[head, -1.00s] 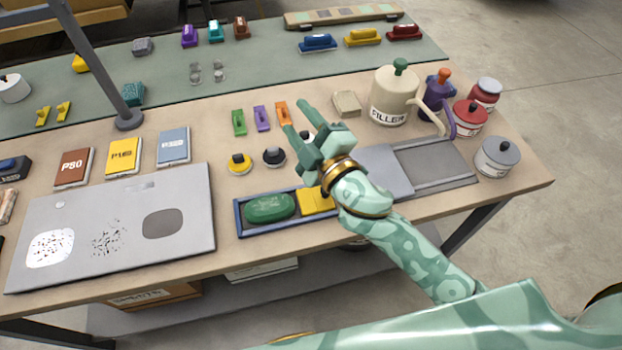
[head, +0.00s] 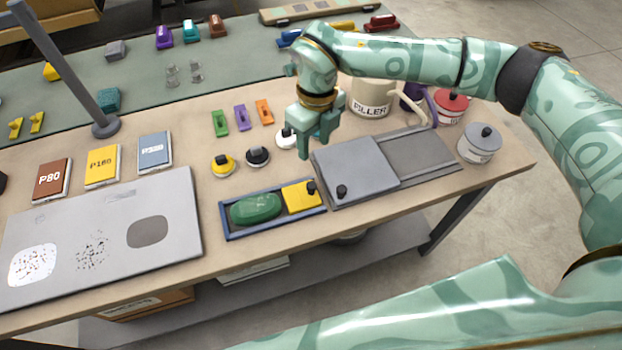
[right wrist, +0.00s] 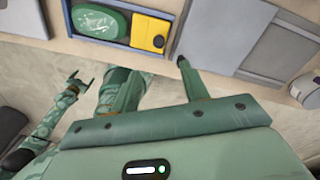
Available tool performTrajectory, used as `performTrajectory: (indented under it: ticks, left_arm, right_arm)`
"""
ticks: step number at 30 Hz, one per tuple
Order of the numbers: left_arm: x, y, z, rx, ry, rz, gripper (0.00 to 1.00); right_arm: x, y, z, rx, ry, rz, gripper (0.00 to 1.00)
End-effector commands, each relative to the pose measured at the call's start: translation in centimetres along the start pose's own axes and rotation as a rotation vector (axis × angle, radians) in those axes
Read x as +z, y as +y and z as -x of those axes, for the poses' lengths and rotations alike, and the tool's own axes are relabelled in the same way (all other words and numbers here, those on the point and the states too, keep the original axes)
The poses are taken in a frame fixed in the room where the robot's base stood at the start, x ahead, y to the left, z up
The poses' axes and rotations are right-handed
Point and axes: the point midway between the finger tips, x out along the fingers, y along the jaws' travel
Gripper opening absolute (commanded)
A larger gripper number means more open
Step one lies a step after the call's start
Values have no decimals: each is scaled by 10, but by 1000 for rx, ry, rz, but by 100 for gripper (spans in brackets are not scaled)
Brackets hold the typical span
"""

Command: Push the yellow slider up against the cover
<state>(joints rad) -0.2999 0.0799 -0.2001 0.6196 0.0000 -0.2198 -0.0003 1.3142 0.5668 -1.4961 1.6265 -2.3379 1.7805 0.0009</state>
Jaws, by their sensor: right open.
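The yellow slider (head: 297,200) with a black knob lies at the right end of a blue tray (head: 230,233), beside a green oval block (head: 256,208). It also shows in the right wrist view (right wrist: 148,31). A flat grey plate with a black knob, which looks like the cover (head: 355,168), lies just right of the tray. My right gripper (head: 314,147) is open and empty, pointing down above the cover's far left part. In the right wrist view its fingers (right wrist: 160,82) are apart. My left gripper (right wrist: 78,80) shows small in that view; its opening is unclear.
A grey recessed panel (head: 425,160) lies right of the cover, with a lidded grey pot (head: 479,146) beyond it. Yellow and black round-knobbed pieces (head: 223,167) stand behind the tray. A FILLER pot (head: 371,97) stands behind my right gripper. A grey board (head: 100,225) lies left.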

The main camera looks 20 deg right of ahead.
Motion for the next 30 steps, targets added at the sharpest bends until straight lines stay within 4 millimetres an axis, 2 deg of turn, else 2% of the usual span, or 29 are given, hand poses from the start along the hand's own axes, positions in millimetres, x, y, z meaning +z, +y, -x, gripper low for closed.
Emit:
performTrajectory:
  ticks: [1,9,15,21,29,30]
  left_arm:
    - [0,0,-2,0,-1,0,83]
    - [2,1,-9,1,-3,0,83]
    - [3,1,-14,2,-6,0,83]
    - [4,2,-16,2,-6,-1,83]
    - [3,2,-16,3,-6,0,83]
    - [3,2,-16,3,-6,0,83]
  right_arm:
    - [-1,1,-14,3,5,-1,45]
    - [0,2,-84,5,3,1,45]
    - [0,2,-121,5,2,2,45]
    - [0,2,-135,5,0,3,45]
    - [0,2,-136,5,-1,3,45]
    - [0,2,-136,5,-1,3,37]
